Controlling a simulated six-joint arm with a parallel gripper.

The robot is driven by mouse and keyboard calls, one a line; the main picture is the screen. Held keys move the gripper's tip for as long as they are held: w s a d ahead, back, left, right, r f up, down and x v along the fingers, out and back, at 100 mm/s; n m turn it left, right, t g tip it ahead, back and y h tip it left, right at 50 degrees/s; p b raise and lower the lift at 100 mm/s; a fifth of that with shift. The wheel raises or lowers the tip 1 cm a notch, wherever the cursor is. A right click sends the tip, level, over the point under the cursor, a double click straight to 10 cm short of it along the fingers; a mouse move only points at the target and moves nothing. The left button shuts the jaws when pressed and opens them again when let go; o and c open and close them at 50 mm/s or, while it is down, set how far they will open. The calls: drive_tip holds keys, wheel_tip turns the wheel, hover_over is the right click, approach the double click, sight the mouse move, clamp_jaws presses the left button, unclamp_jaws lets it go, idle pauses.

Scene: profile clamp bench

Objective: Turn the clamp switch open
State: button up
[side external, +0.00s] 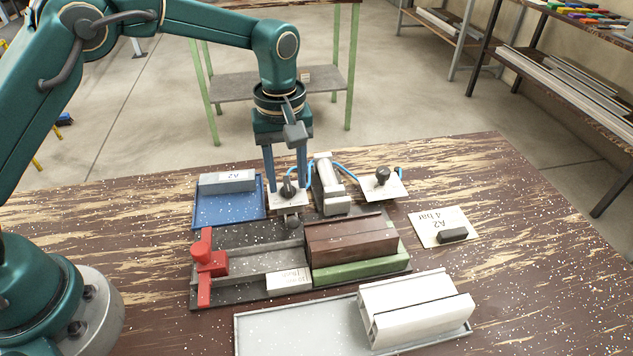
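A black switch knob (288,189) stands on a small white plate (277,203) behind the clamp bench. My gripper (286,186) points straight down over this plate. Its two blue fingers are apart, one on each side of the knob, with visible gaps. Whether a finger touches the knob cannot be told. A second black knob (382,175) sits on another white plate (394,190) to the right. The labels on both plates are too small to read. A brown profile (350,240) lies on a green block (360,268) in the clamp fixture (235,290).
A grey metal cylinder (329,185) with blue hoses stands close right of my gripper. A blue tray (228,210) holds a grey block. A red stop (207,262) is at the left. White profiles (415,305) lie in a front tray (285,330).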

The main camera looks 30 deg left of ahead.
sight(287, 183)
drive_tip(key=shift+r, duration=0.1)
drive_tip(key=shift+r, duration=2.5)
drive_tip(key=shift+w+a+r, duration=0.1)
drive_tip(key=shift+r, duration=0.2)
drive_tip(key=s+a+r+m+t, duration=0.1)
drive_tip(key=s+a+r+t, duration=0.1)
drive_tip(key=s+r, duration=0.3)
drive_tip(key=s+a+r+t, duration=0.2)
drive_tip(key=s+a+r, duration=0.1)
drive_tip(key=r, duration=0.4)
drive_tip(key=s+a+f+m+t, duration=0.1)
drive_tip(key=s+f+m, duration=0.5)
drive_tip(key=s, duration=0.5)
drive_tip(key=shift+s+a+m+t, duration=0.2)
drive_tip(key=shift+a+m+t, duration=0.15)
drive_tip(key=shift+m, duration=0.75)
